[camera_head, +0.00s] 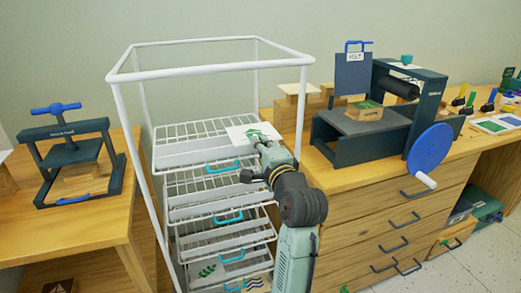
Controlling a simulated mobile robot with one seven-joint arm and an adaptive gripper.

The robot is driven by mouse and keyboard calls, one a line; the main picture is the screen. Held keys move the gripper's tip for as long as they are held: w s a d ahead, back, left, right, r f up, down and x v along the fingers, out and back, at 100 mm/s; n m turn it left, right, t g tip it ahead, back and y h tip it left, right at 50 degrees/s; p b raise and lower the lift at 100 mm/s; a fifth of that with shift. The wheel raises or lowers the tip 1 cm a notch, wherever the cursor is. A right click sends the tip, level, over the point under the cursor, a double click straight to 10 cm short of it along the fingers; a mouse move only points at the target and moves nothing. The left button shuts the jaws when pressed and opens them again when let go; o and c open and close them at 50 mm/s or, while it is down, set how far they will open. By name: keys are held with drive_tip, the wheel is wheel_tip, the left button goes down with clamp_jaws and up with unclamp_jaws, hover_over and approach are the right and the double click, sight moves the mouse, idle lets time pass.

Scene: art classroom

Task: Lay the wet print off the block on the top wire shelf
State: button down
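A white print (237,131) with a green leaf motif is at the tip of my gripper (262,146), over the right part of the rack's top wire shelf (192,131). My gripper appears closed on the print's near edge, though the fingertips are small. I cannot tell if the paper touches the wires. The rest of the top shelf looks bare. A block (364,112) with a green top sits on the bed of the roller press (345,125) at right.
The white rack frame (147,110) has upright posts around the shelves. Lower shelves have blue handles (229,217); prints (207,271) lie low down. A screw press (70,155) stands on the left table. A blue crank wheel (429,157) juts out at right.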

drive_tip(key=shift+f, duration=1)
drive_tip(key=shift+f, duration=0.15)
drive_tip(key=c, duration=2.3)
unclamp_jaws()
drive_tip(key=o, duration=0.5)
drive_tip(key=p+v, duration=0.2)
drive_tip(key=v, duration=1)
drive_tip(key=shift+p, duration=0.4)
